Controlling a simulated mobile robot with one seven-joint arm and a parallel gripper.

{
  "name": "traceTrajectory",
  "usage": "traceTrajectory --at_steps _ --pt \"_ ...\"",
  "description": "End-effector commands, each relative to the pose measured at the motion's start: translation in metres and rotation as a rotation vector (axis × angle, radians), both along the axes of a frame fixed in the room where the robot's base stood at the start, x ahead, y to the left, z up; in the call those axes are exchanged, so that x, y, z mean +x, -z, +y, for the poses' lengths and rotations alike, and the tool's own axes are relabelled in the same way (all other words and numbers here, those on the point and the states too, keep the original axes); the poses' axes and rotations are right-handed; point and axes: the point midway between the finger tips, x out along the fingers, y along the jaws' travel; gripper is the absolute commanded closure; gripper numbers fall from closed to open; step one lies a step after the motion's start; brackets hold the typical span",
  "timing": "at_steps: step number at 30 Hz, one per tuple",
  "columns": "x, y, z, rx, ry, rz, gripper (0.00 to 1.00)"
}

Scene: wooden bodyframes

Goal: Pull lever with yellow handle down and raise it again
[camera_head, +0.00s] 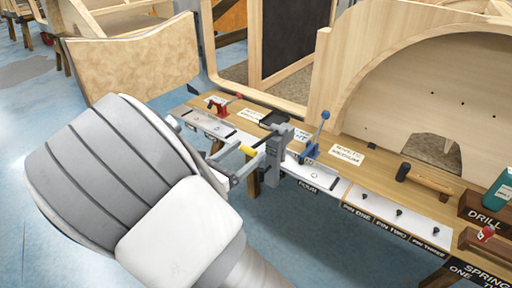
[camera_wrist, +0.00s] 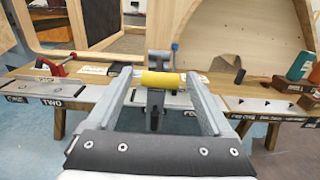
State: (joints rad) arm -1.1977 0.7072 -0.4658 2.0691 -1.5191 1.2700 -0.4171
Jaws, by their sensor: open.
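The yellow handle (camera_head: 248,150) belongs to a grey lever mechanism (camera_head: 273,152) on the front edge of the wooden bench. In the wrist view the yellow handle (camera_wrist: 160,80) lies crosswise, its ends facing my two fingers. My gripper (camera_head: 243,156) is open around the handle, with a finger to either side. In the wrist view my gripper (camera_wrist: 159,78) shows small gaps between handle and fingers; contact is not evident.
A blue-handled lever (camera_head: 315,138) stands right of the grey one, and a red clamp (camera_head: 219,107) sits to the left. A hammer (camera_head: 425,180) and teal bottle (camera_head: 498,188) are farther right. Wooden frames rise behind the bench (camera_head: 385,166). Blue floor (camera_head: 310,240) lies open in front.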

Motion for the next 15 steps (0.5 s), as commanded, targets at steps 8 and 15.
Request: traceTrajectory --at_steps 8,15 --pt "0.031 0.001 -0.025 0.001 0.002 -0.001 0.15" --pt "0.037 0.000 -0.029 0.000 0.000 0.000 0.15"
